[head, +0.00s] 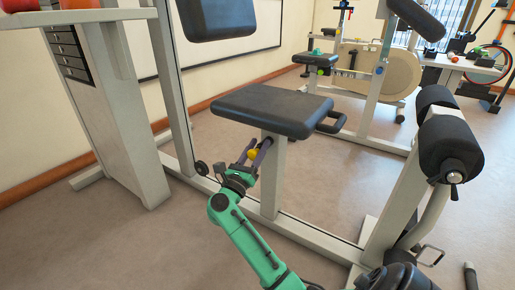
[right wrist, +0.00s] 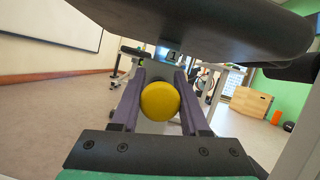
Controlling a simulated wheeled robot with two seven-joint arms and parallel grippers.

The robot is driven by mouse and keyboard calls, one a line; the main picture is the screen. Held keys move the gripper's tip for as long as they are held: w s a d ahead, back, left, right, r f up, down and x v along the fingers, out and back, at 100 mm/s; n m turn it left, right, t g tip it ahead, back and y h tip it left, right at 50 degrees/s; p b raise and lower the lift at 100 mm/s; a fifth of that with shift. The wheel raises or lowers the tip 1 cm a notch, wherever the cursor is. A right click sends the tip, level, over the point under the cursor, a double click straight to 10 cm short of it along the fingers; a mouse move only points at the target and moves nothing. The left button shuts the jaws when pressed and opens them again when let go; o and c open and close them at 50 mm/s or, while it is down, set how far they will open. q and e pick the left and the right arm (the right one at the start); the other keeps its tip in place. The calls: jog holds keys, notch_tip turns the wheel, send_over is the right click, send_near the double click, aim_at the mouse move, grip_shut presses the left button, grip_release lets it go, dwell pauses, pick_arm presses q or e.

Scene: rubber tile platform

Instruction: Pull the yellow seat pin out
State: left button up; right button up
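The yellow seat pin (head: 253,154) shows as a round knob at the seat post, just below the black seat pad (head: 268,108). In the right wrist view the yellow knob (right wrist: 160,101) is large and near the middle. My right gripper (head: 254,150), on the green arm, reaches up to it from below. Its two dark fingers are apart, one on each side of the knob, also in the right wrist view (right wrist: 160,80). I cannot tell whether they touch it. The pin's shaft is hidden behind the knob. My left gripper is not in view.
The seat pad overhangs the right gripper closely. The pale seat post (head: 272,182) stands behind it. Black roller pads (head: 449,149) are on the right of the machine. A white cabinet (head: 125,140) stands at the left. Open floor lies in front.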

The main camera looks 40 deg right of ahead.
grip_shut()
dwell(1.1)
